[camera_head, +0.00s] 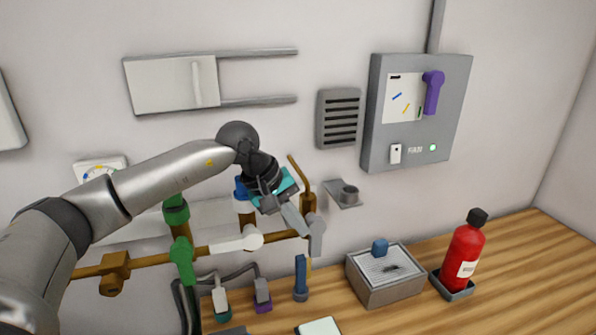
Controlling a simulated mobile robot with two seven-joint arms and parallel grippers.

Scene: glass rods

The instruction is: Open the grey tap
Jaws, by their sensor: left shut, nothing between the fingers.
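The grey tap (317,239) is at the right end of the brass pipe (217,248) on the wall. Its lever points downward, across the pipe's line. My left gripper (301,226) is shut and empty. Its fingers slant down to the right and end at the left side of the lever in the picture; I cannot tell whether they touch it. The gripper hides part of the pipework behind it. My right gripper is not in view.
On the same pipe are a green tap (182,260) and a white tap (240,243). A brass pipe rises beside the grey tap. A blue upright lever (300,277), a grey box (386,290) and a red extinguisher (463,257) stand on the wooden counter (517,275).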

